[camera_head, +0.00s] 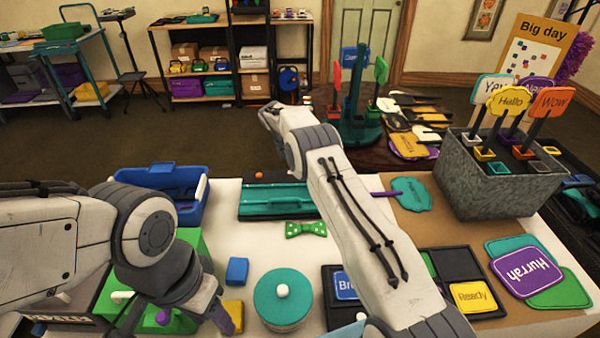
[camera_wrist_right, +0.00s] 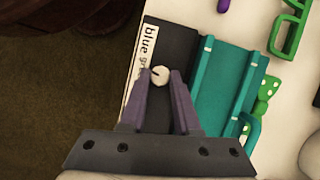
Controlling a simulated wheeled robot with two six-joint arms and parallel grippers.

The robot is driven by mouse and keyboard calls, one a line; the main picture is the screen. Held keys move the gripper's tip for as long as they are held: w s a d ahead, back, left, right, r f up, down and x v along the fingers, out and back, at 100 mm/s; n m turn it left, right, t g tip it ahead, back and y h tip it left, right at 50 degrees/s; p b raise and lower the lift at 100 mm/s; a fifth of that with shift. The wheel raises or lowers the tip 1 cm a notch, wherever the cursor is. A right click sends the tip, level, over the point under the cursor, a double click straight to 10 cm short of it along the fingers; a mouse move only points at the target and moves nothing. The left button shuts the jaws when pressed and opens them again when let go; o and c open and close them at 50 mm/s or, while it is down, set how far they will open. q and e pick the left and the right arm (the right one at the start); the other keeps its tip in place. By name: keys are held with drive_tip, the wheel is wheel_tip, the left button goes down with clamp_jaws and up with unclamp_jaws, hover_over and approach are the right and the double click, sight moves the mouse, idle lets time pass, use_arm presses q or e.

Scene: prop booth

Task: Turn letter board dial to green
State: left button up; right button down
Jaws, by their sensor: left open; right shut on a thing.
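The letter board is a black panel with teal rails (camera_head: 275,202), lying on the white table beyond the green bow. In the right wrist view its dark face (camera_wrist_right: 176,42) carries a white label strip (camera_wrist_right: 147,45) reading "blue" and then "gr", the rest hidden. The dial is a round white knob (camera_wrist_right: 159,77) with a short dark mark toward its upper left. My right gripper (camera_wrist_right: 160,80) is shut on the dial, one finger on each side; my right arm hides it in the head view. My left gripper (camera_head: 222,318) is open at the lower left, away from the board.
A blue bin (camera_head: 202,213) stands left of the board. A green bow (camera_head: 306,229), a teal round lid (camera_head: 283,297) and a blue block (camera_head: 237,271) lie nearer. A metal planter (camera_head: 470,190) holding speech signs stands at right.

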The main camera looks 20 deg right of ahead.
drive_tip(key=shift+w+d+r+m, duration=0.2)
drive_tip(key=shift+w+r+m, duration=0.05)
drive_tip(key=shift+w+m, duration=0.05)
drive_tip(key=c, duration=0.6)
unclamp_jaws()
drive_tip(key=shift+f, duration=0.1)
drive_tip(key=shift+c, duration=0.2)
drive_tip(key=shift+a, duration=0.1)
drive_tip(key=shift+s, duration=0.1)
drive_tip(key=shift+a+r, duration=0.3)
drive_tip(key=shift+r, duration=0.1)
drive_tip(key=p+v, duration=0.7)
drive_tip(key=v, duration=0.2)
drive_tip(key=shift+r+p, duration=0.25)
drive_tip(key=shift+p, duration=0.1)
drive_tip(key=shift+d, duration=0.1)
